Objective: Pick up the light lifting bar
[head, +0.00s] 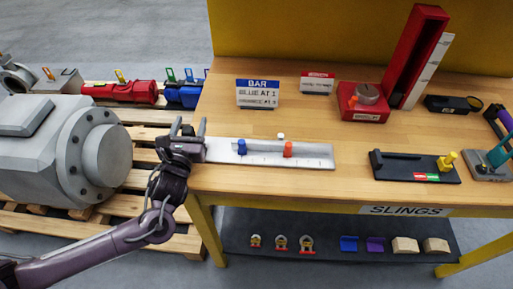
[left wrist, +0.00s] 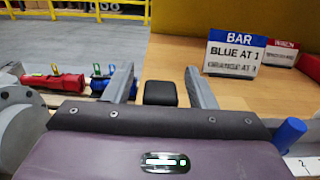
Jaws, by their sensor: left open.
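A pale grey bar-like strip (head: 315,158) with a scale along it lies along the left front of the wooden table. A blue peg (head: 242,147) and an orange peg (head: 288,149) stand on it. My left gripper (head: 188,128) is open at the table's left edge, by the strip's left end. In the left wrist view the two fingers (left wrist: 160,85) are apart, with a small black block (left wrist: 160,94) visible between them; I cannot tell what it belongs to. The blue peg (left wrist: 290,132) shows there at lower right. My right gripper is not in view.
A BAR sign (head: 258,93) reads blue at 1; its orange line is hard to read. A red stand (head: 415,55), a black tray (head: 395,168) and other fixtures fill the table's right. A large grey valve body (head: 50,150) sits on a pallet to the left.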

